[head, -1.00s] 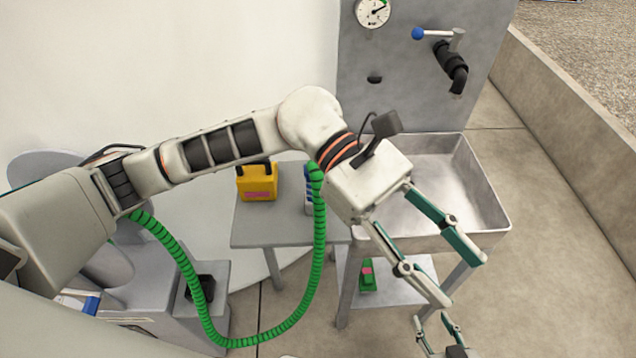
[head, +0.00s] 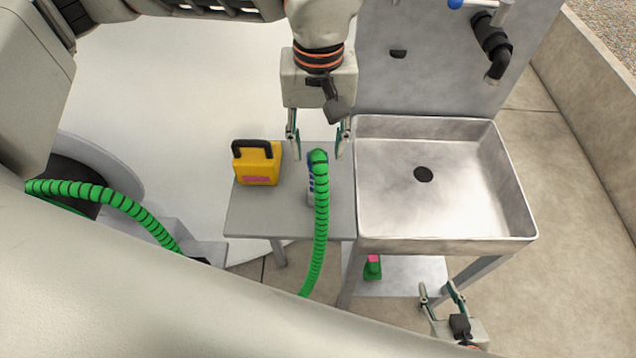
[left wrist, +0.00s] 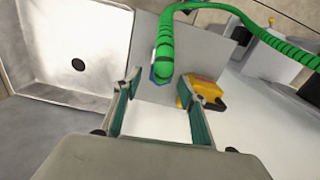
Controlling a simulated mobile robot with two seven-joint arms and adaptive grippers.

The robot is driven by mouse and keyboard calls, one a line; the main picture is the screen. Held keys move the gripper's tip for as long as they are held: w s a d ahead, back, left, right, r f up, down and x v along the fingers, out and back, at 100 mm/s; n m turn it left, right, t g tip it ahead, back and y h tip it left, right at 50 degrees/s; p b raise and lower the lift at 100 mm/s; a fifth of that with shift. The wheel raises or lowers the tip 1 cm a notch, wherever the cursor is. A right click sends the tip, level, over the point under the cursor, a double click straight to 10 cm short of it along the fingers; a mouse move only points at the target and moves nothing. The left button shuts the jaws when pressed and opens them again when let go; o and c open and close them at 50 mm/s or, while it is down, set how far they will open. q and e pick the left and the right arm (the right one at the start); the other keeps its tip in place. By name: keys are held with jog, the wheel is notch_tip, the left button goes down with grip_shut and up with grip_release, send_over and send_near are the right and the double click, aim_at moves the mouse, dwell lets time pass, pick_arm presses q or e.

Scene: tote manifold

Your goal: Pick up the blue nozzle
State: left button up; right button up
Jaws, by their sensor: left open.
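The blue nozzle (head: 311,186) is a white and blue piece at the end of the green hose (head: 321,215), on the small grey side table. The hose covers much of it. In the left wrist view only a blue edge of the nozzle (left wrist: 153,74) shows beside the hose end. My left gripper (head: 318,156) is open and empty, pointing down, with its fingertips on either side of the hose end in the picture. I cannot tell its height above the nozzle. My right gripper (head: 441,288) is low at the bottom right, fingers apart and empty.
A yellow canister (head: 257,166) with a black handle stands on the side table (head: 270,220), left of the nozzle. A grey sink (head: 450,245) adjoins on the right. A black spout (head: 494,50) hangs above it. A green bottle (head: 373,268) stands on the lower shelf.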

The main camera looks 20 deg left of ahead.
aim_at(318, 158)
pick_arm(q)
jog(key=shift+s+f, duration=0.15)
jog(key=shift+f, duration=2.4)
grip_shut()
